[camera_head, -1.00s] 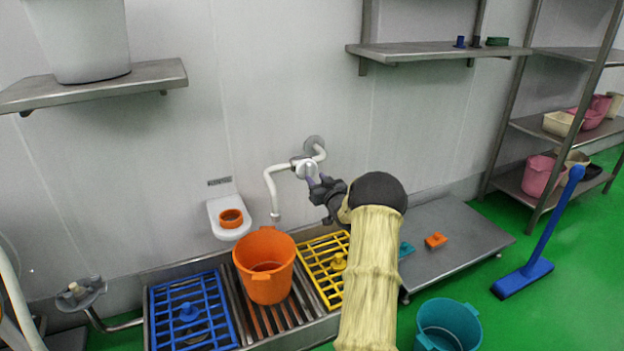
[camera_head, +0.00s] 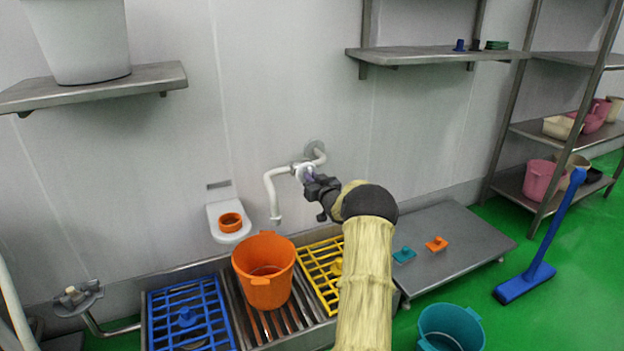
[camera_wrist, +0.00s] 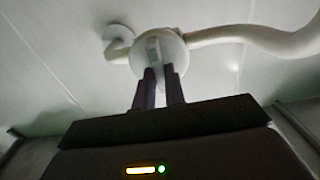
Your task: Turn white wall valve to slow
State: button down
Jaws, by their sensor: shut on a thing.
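The white wall valve (camera_head: 303,172) sits on a white pipe that comes out of a round wall flange. Its spout (camera_head: 271,196) bends down to the left, with its open end above and behind the orange bucket (camera_head: 264,272). In the wrist view the round valve body (camera_wrist: 172,50) carries a narrow raised handle (camera_wrist: 153,48). My gripper (camera_head: 310,177) reaches the valve from the front right. In the wrist view its two purple fingers (camera_wrist: 160,76) are close around the lower end of the handle. Which setting the handle marks cannot be read.
The orange bucket stands on a slatted drain between a blue grate (camera_head: 190,318) and a yellow grate (camera_head: 322,262). A white wall holder (camera_head: 228,217) with an orange ring is left of the spout. A metal table (camera_head: 455,245) is at right. A teal bucket (camera_head: 450,328) stands on the floor.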

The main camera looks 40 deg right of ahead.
jog(key=shift+n, duration=0.4)
jog(key=shift+a+f+n, duration=0.1)
jog(key=shift+n, duration=1.2)
jog(key=shift+a+f+n, duration=0.1)
jog(key=shift+n, duration=1.2)
jog(key=c, duration=1.5)
grip_release()
jog(key=shift+o, duration=0.2)
jog(key=shift+r, duration=0.1)
